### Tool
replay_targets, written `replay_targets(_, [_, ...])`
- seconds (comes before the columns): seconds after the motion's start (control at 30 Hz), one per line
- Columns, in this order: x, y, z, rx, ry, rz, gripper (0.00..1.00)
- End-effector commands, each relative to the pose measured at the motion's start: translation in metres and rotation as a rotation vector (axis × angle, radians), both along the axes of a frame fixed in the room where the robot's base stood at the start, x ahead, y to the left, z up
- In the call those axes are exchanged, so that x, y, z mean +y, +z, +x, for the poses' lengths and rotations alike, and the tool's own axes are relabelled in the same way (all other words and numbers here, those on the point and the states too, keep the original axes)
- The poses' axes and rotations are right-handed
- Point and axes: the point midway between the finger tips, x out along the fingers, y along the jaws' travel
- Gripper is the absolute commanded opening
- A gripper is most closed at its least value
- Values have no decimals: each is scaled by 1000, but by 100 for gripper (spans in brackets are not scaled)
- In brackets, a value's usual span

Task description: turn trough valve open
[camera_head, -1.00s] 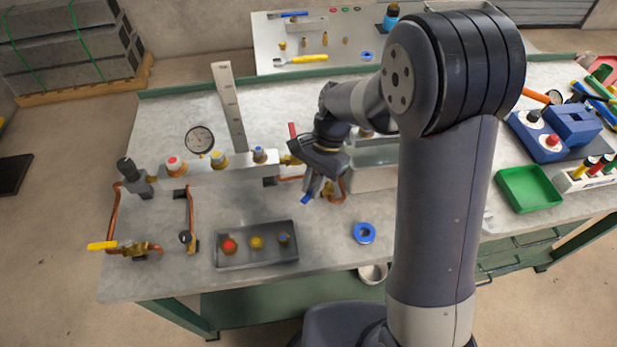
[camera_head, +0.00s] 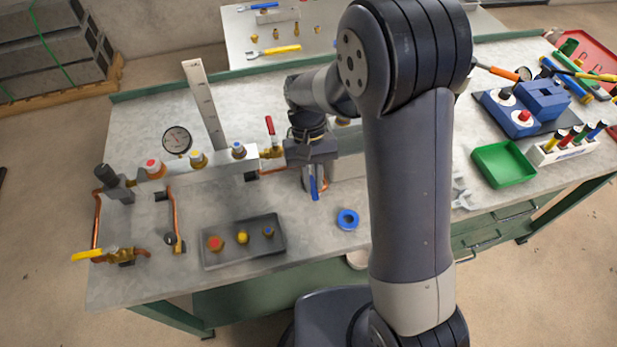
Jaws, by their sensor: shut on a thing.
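My gripper (camera_head: 313,166) points down at the front left corner of the grey trough (camera_head: 348,166). It is shut on the blue lever (camera_head: 314,188), which sticks out below the jaws toward the bench's front edge. This appears to be the trough valve's lever. The valve body is mostly hidden behind my gripper, and only a bit of copper pipe (camera_head: 325,184) shows beside it. A red lever (camera_head: 270,126) stands upright on a brass valve just to the left of my gripper.
A manifold block (camera_head: 215,172) with coloured caps lies to the left. A dark tray (camera_head: 243,253) of fittings and a blue ring (camera_head: 347,219) are in front. A yellow-handled valve (camera_head: 88,256) is far left. My arm hides the bench's middle right.

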Motion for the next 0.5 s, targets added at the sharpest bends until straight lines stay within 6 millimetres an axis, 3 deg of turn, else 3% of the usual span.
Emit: replay_targets(0.5, [-4, 0, 2, -2, 69, 0, 0])
